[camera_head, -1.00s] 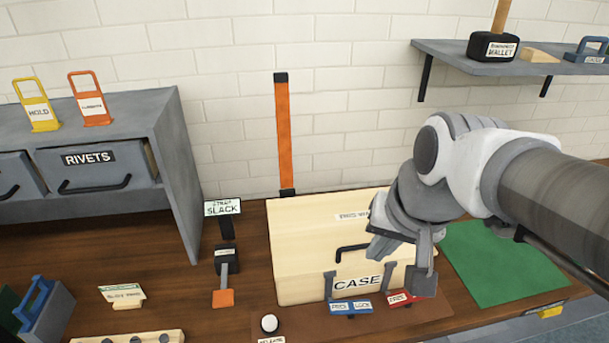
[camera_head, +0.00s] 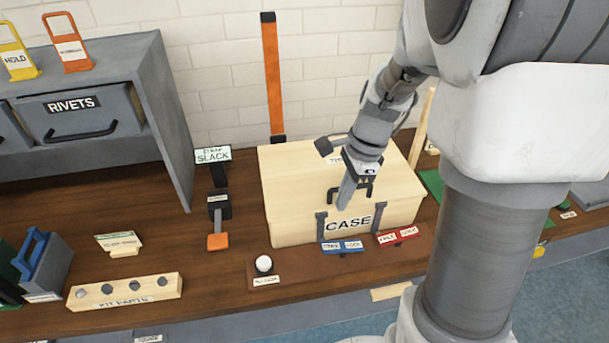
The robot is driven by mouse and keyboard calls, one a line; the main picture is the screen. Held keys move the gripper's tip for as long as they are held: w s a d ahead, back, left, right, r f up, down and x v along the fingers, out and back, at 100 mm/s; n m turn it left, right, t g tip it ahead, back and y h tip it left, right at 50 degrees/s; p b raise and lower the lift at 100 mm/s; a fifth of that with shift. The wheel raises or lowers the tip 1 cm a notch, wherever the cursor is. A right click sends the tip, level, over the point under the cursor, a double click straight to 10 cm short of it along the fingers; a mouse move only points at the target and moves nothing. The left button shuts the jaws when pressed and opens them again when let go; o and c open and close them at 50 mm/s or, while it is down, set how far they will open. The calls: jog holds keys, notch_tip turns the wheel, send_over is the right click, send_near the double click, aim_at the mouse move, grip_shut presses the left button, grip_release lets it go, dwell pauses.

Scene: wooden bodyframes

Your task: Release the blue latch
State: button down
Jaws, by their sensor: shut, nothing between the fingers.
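A blue latch (camera_head: 342,247) with white labels lies at the front foot of the wooden case (camera_head: 290,226), left of centre. A red latch (camera_head: 397,236) lies to its right. Two grey upright straps stand on the case front above the latches. My gripper (camera_head: 343,207) is shut and empty. It points down in front of the case's upper front, near the dark handle (camera_head: 368,190), above the blue latch and apart from it.
A white round button (camera_head: 264,264) sits left of the blue latch. A grey drawer unit (camera_head: 166,110) is at left.

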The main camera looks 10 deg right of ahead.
aim_at(322, 247)
jog(key=shift+w+f, duration=0.1)
jog(key=shift+f, duration=0.15)
jog(key=b+x, duration=0.2)
jog(key=x, duration=1.2)
jog(key=shift+b, duration=0.3)
